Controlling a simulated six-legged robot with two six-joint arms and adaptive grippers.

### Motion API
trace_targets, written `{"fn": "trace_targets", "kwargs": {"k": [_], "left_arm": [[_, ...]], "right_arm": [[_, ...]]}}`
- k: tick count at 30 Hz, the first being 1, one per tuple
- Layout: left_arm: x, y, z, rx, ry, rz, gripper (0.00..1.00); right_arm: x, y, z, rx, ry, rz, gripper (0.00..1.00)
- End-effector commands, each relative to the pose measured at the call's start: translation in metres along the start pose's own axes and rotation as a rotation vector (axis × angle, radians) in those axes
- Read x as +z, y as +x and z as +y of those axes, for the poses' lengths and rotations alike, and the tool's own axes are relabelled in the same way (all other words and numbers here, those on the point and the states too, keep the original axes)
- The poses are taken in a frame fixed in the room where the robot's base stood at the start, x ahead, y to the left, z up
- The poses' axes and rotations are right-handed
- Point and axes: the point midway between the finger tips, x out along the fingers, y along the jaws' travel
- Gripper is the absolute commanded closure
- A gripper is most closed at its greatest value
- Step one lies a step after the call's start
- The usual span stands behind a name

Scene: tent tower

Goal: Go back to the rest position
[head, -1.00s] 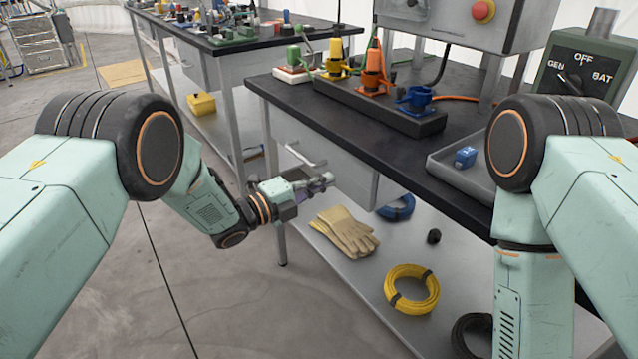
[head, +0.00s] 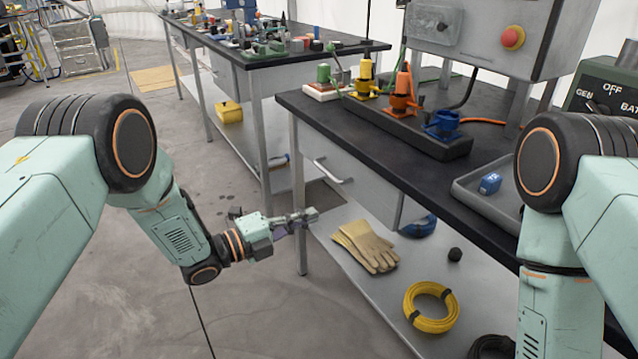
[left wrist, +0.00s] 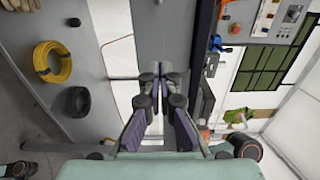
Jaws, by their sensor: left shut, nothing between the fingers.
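My left gripper (head: 308,216) is shut and empty in the head view, just in front of the near table leg and below the drawer (head: 345,165). In the left wrist view its fingers (left wrist: 158,72) are close together with nothing between them. My right arm comes in from the right in the head view, and its gripper is out of the picture.
The black-topped workbench (head: 310,105) holds connectors on a black strip (head: 400,125) and a grey tray (head: 465,190). Its lower shelf (head: 385,290) carries gloves (head: 368,247), a yellow cable coil (head: 431,306) and a blue coil (head: 418,227). Open floor lies at left.

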Motion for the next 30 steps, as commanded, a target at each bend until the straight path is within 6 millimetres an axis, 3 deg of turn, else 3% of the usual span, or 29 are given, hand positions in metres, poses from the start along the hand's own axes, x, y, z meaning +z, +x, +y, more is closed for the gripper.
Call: {"fn": "trace_targets", "kwargs": {"k": [4, 7, 11, 14, 18, 21, 25, 30], "left_arm": [[0.000, -0.001, 0.002, 0.006, -0.048, -0.002, 1.00], [0.008, -0.004, 0.013, 0.050, -0.199, -0.055, 1.00], [0.012, -0.031, 0.061, 0.164, -0.588, -0.264, 1.00], [0.000, -0.072, 0.107, 0.250, -0.926, -0.488, 1.00], [-0.035, -0.140, 0.158, 0.334, -1.317, -0.815, 1.00], [-0.070, -0.190, 0.182, 0.373, -1.534, -1.048, 1.00], [-0.123, -0.255, 0.197, 0.410, -1.747, -1.354, 1.00], [-0.193, -0.329, 0.192, 0.453, -1.897, -1.713, 1.00]], "right_arm": [[0.000, 0.000, 0.000, 0.000, 0.000, 0.000, 0.60], [0.000, 0.000, 0.000, 0.000, 0.000, 0.000, 0.60], [0.000, 0.000, 0.000, 0.000, 0.000, 0.000, 0.60], [0.000, -0.002, 0.000, 0.000, 0.000, 0.000, 0.60], [0.000, -0.006, 0.000, 0.000, 0.000, 0.000, 0.60], [0.000, -0.009, 0.000, 0.000, 0.000, 0.000, 0.60], [0.000, -0.012, 0.000, 0.000, 0.000, 0.000, 0.60], [0.000, -0.018, 0.000, 0.000, 0.000, 0.000, 0.60]]}}
